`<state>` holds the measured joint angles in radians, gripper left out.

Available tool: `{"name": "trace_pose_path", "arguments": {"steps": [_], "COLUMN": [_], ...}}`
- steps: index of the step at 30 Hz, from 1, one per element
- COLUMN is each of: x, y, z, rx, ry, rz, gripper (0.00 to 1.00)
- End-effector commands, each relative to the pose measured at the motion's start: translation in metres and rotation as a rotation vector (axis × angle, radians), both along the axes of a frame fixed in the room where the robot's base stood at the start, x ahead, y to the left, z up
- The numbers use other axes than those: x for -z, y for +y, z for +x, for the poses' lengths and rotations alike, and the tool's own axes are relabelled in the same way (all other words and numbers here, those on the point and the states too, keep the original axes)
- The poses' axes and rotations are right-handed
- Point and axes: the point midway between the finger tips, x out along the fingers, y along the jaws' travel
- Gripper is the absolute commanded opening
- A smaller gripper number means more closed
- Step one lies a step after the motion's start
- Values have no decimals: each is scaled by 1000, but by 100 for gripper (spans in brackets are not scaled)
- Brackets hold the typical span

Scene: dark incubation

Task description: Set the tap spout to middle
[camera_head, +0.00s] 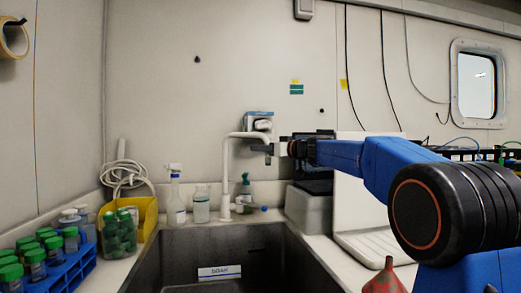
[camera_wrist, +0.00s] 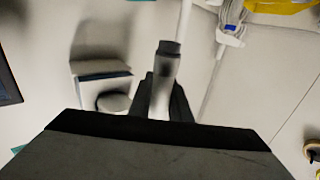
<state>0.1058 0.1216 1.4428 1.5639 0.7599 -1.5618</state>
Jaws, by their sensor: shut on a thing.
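The white tap (camera_head: 227,170) rises from the back edge of the sink, and its spout bends over to the right in the head view. My gripper (camera_head: 270,150) is at the outer end of the spout, reaching in from the right. In the wrist view the spout end (camera_wrist: 162,85) stands between my dark gripper fingers (camera_wrist: 165,100), which are shut on it. The fingers and gripper body hide part of the spout.
The dark sink (camera_head: 235,255) lies below the tap. A spray bottle (camera_head: 175,195) and a clear bottle (camera_head: 201,204) stand left of the tap. A yellow bin (camera_head: 146,214) and blue rack (camera_head: 65,272) are farther left. A grey box (camera_head: 308,210) stands right.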

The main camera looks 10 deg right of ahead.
Motion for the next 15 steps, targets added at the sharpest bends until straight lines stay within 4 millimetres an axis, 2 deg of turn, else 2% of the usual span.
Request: {"name": "trace_pose_path", "arguments": {"steps": [15], "x": [0], "y": [26], "z": [-26], "rx": [199], "ry": [0], "rz": [2], "gripper": [0]}}
